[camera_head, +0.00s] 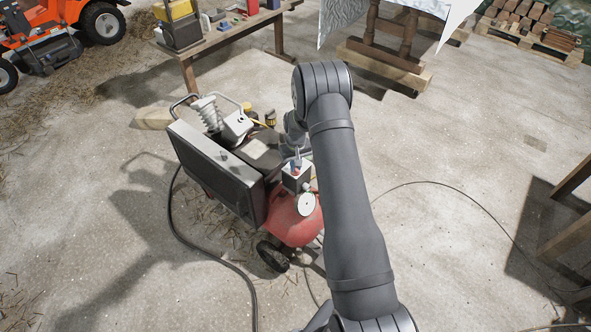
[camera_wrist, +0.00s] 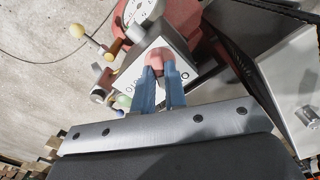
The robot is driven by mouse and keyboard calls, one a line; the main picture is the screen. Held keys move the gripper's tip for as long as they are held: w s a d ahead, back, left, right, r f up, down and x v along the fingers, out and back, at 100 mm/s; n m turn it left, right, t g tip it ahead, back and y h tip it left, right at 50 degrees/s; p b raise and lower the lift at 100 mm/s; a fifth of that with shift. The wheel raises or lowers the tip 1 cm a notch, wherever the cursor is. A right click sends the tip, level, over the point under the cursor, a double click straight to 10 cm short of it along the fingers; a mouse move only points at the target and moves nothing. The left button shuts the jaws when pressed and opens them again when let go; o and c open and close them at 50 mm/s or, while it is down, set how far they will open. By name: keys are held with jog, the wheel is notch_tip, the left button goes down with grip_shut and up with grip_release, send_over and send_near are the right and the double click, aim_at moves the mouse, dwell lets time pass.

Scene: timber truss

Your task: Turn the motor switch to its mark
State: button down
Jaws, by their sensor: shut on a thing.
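The motor switch (camera_wrist: 158,56) is a salmon-red knob on a grey box (camera_wrist: 132,80) with a white lettered face. The box (camera_head: 296,180) also shows in the head view, on a compressor with a red tank (camera_head: 290,222). My gripper (camera_wrist: 160,68) has blue fingers, one on each side of the knob, and is shut on it. The fingers partly cover the knob and the face. Part of an "AUTO" label and an "O" show on the face. I cannot make out the mark or which way the knob points. In the head view my arm stands close by the box.
A round gauge (camera_head: 306,205) sits just in front of the box. A yellow-knobbed part (camera_wrist: 77,31) sticks out at the upper left of the wrist view. A dark belt guard (camera_head: 218,172) stands left of the box. A black cable (camera_head: 190,238) lies on the floor.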

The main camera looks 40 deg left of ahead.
jog(key=n, duration=0.4)
jog(key=shift+n, duration=0.4)
jog(key=c, duration=1.8)
grip_release()
jog(key=shift+n, duration=0.3)
jog(key=shift+c, duration=0.2)
jog(key=o, duration=0.7)
jog(key=shift+r, duration=0.15)
jog(key=shift+r, duration=2.9)
jog(key=shift+f, duration=0.1)
